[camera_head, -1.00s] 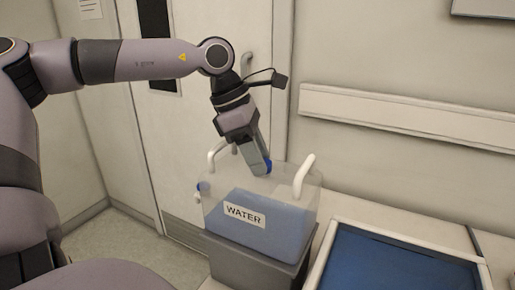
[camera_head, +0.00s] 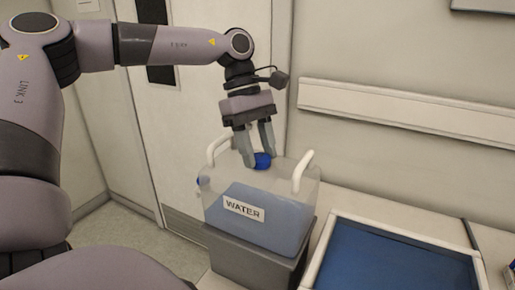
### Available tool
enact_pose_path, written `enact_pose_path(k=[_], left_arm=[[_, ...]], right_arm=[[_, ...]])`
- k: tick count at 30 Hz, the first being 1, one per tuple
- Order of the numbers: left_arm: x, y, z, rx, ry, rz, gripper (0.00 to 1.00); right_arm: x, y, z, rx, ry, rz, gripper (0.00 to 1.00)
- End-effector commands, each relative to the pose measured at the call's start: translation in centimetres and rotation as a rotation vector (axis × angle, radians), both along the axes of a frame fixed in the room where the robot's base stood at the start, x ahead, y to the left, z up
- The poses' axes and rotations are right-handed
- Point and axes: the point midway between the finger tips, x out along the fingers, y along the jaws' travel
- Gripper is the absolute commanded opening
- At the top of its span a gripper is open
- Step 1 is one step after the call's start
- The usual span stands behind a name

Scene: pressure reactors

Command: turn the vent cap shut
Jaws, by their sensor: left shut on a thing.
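The vent cap (camera_head: 262,160) is a small blue cap on top of a clear water container (camera_head: 300,205) labelled "WATER". My left gripper (camera_head: 259,162) reaches down from above with its two fingers on either side of the cap, shut on it. The fingers hide parts of the cap's sides. I cannot tell from this view how far the cap is turned. My right gripper is not in view.
The container has white handles (camera_head: 303,168) and stands on a grey block (camera_head: 250,262). A blue tray with a pale rim (camera_head: 400,235) lies to the right. A door and wall stand behind. A pale rail (camera_head: 400,112) runs along the wall.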

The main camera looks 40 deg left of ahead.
Motion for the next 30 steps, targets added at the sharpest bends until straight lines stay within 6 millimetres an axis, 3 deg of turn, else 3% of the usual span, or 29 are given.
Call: enact_pose_path(k=[20,21,23,30], left_arm=[[0.08,0.0,0.06,0.002,-0.003,-0.063,0.13],[0.08,0.0,0.06,0.002,-0.003,-0.063,0.54],[0.08,0.0,0.06,0.002,-0.003,-0.063,0.7],[0.06,0.0,0.03,0.001,-0.002,-0.061,0.7]], right_arm=[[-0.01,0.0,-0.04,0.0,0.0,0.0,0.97],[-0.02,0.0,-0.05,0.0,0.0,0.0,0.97],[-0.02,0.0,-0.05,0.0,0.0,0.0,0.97],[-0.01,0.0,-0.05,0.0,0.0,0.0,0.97]])
